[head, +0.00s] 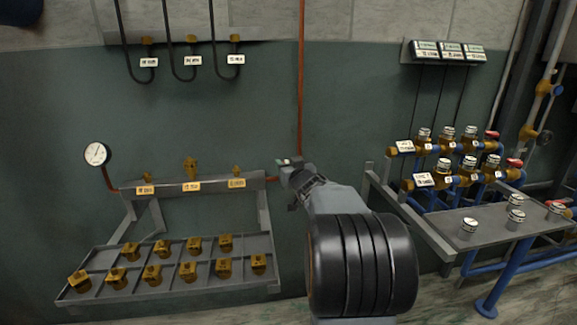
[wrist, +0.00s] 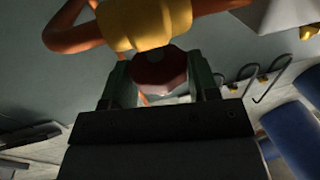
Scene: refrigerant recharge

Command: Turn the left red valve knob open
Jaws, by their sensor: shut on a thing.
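A dark red valve knob (wrist: 160,70) shows in the wrist view below a yellow valve body (wrist: 135,22) on an orange pipe (wrist: 75,28). My gripper (wrist: 161,84) has a finger on each side of the knob and is shut on it. In the head view my gripper (head: 290,163) is at the wall, at the lower end of a thin copper pipe (head: 301,80). The gripped knob and its valve are hidden there by my gripper and arm. How far the knob is turned cannot be told.
Left of my arm, a wall shelf (head: 215,187) holds brass fittings above a slanted tray (head: 100,290) of brass parts. A gauge (head: 96,154) hangs at the far left. On the right, blue pipe manifolds (head: 440,204) with brass valves and red ends stand behind a grey table (head: 470,243).

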